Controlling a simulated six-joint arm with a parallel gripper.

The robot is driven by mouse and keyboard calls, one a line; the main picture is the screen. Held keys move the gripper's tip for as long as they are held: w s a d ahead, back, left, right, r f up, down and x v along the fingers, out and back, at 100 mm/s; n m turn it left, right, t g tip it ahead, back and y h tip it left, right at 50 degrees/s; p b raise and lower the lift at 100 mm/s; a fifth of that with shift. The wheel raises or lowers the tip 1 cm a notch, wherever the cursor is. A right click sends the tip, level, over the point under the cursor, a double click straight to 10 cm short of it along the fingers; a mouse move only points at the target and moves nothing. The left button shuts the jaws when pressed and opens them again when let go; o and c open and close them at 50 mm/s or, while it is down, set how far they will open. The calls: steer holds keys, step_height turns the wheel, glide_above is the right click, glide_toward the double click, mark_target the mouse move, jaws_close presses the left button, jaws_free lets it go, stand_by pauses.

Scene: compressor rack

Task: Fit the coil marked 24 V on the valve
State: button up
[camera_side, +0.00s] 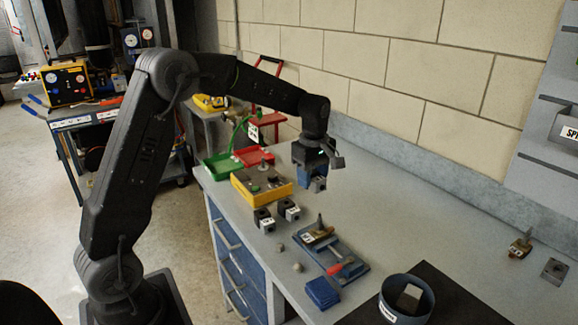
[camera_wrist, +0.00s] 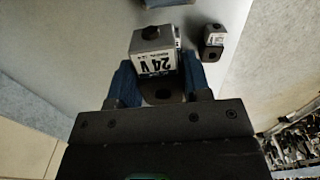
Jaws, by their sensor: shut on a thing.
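My gripper (camera_side: 312,178) is raised above the bench and its blue fingers (camera_wrist: 157,72) are shut on a coil. The wrist view shows this coil (camera_wrist: 152,42) as a grey block with a white label reading 24 V, upside down in the picture, and a dark plate with a hole. In the side view the coil (camera_side: 319,185) shows small below the fingers. A brass valve (camera_side: 318,238) with an upright stem sits on a blue fixture (camera_side: 352,266) on the bench, below the gripper and apart from it. The stem looks bare.
Two dark coils (camera_side: 263,220) (camera_side: 289,210) with white labels stand left of the fixture. Behind them are a yellow tray (camera_side: 262,188), a red tray (camera_side: 254,157) and a green tray (camera_side: 222,168). A blue round container (camera_side: 407,302) is at front; another valve (camera_side: 520,245) is far right.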

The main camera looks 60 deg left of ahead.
steer(key=s+d+f, duration=0.1)
steer(key=d+f, duration=0.1)
steer(key=d, duration=0.5)
steer(key=shift+s+f, duration=0.2)
steer(key=shift+f, duration=0.2)
steer(key=shift+f, duration=0.2)
stand_by(0.4)
steer(key=shift+f, duration=0.35)
steer(key=shift+f, duration=0.25)
steer(key=shift+f, duration=1.95)
steer(key=shift+a+f, duration=0.1)
steer(key=shift+f, duration=0.25)
steer(key=o, duration=1.1)
